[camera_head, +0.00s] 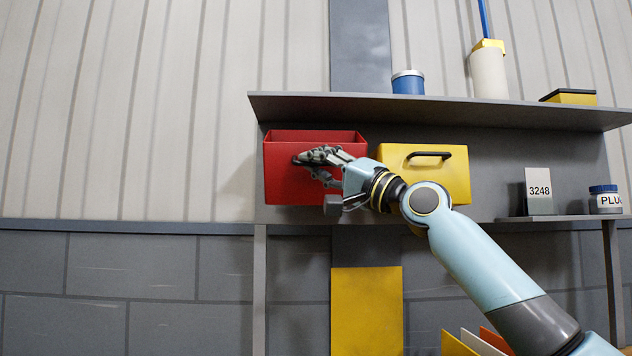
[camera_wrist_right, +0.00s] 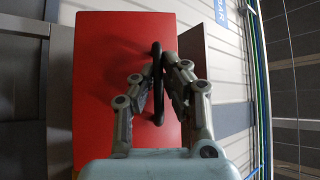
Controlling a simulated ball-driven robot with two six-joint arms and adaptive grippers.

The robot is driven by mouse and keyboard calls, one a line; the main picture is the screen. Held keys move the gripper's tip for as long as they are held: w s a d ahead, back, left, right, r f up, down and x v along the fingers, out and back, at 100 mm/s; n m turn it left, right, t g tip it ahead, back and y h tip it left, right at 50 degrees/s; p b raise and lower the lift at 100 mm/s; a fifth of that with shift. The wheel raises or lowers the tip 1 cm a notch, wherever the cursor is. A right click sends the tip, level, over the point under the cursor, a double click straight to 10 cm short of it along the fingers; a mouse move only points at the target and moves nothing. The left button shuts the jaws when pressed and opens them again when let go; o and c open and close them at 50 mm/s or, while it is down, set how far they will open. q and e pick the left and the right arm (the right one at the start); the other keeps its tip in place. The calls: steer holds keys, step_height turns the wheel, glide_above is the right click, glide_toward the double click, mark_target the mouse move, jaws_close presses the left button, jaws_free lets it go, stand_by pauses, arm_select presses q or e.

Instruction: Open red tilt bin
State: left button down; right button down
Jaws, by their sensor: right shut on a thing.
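The red tilt bin (camera_head: 286,188) hangs under the shelf at the left of the unit. Its top is tipped forward, so its open mouth and inner back wall show in the head view. My right gripper (camera_head: 305,158) is at the bin's front. In the right wrist view the red front (camera_wrist_right: 118,50) fills the left and middle, and my right gripper (camera_wrist_right: 160,72) is shut on the bin's dark handle (camera_wrist_right: 157,95). In the head view the gripper hides most of that handle. My left gripper is not in view.
A yellow bin (camera_head: 455,182) with a dark handle sits right of the red one, partly behind my right arm. The shelf (camera_head: 440,108) above holds a blue-labelled can (camera_head: 408,84) and a tall white container (camera_head: 489,74). A 3248 card (camera_head: 539,190) and a jar (camera_head: 605,200) stand at right.

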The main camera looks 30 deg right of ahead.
steer(key=shift+s+f, duration=0.1)
steer(key=shift+f, duration=0.25)
stand_by(0.3)
steer(key=c, duration=1.4)
jaws_free()
steer(key=v, duration=0.7)
steer(key=shift+s, duration=0.25)
steer(key=shift+f, duration=0.1)
